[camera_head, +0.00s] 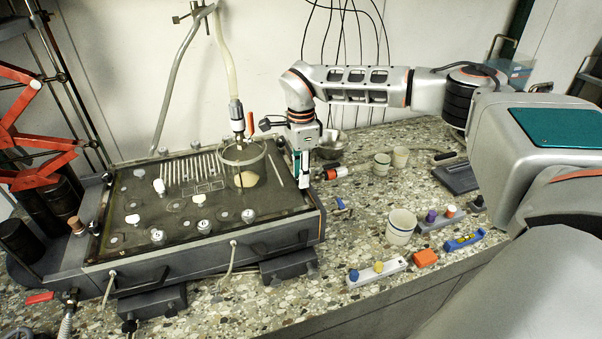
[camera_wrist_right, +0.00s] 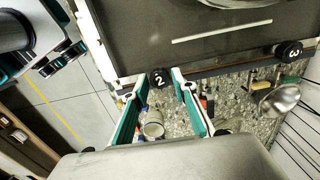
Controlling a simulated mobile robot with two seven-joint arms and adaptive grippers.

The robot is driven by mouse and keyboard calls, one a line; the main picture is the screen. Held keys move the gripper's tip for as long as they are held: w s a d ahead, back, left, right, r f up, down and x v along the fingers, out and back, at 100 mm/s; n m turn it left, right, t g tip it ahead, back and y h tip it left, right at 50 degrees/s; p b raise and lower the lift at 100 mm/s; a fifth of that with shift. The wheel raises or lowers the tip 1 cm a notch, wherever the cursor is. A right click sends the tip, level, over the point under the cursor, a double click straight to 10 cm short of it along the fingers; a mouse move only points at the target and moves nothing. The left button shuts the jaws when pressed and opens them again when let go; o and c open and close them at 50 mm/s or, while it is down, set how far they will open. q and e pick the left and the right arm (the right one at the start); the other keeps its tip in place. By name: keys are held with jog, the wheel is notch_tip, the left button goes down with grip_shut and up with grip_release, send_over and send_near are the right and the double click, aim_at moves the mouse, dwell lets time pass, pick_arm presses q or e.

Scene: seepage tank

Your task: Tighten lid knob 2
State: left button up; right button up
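The tank (camera_head: 110,259) stands on the speckled bench, its dark lid lying flat on top. In the right wrist view, lid knob 2 (camera_wrist_right: 160,79) is a round black knob with a white "2" at the lid's edge. My right gripper (camera_wrist_right: 160,80) is open, and the knob shows between its two teal-lined fingertips, with no clear contact. In the head view this gripper (camera_head: 303,181) points down at the lid's right edge and knob 2 cannot be made out. Black and teal parts of my body, perhaps my left gripper (camera_wrist_right: 62,60), show at the wrist view's upper left.
Knob 3 (camera_wrist_right: 288,51) sits farther along the same edge. A glass cylinder (camera_head: 245,165) stands on the lid close to my right gripper. Cups (camera_head: 401,227), a blue level (camera_head: 465,241) and an orange block (camera_head: 425,258) lie to the right. A metal bowl (camera_head: 331,148) is behind.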

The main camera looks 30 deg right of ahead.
grip_shut()
jog(key=shift+m, duration=0.4)
jog(key=m, duration=1.1)
jog(key=shift+m, duration=0.4)
jog(key=o, duration=0.6)
grip_release()
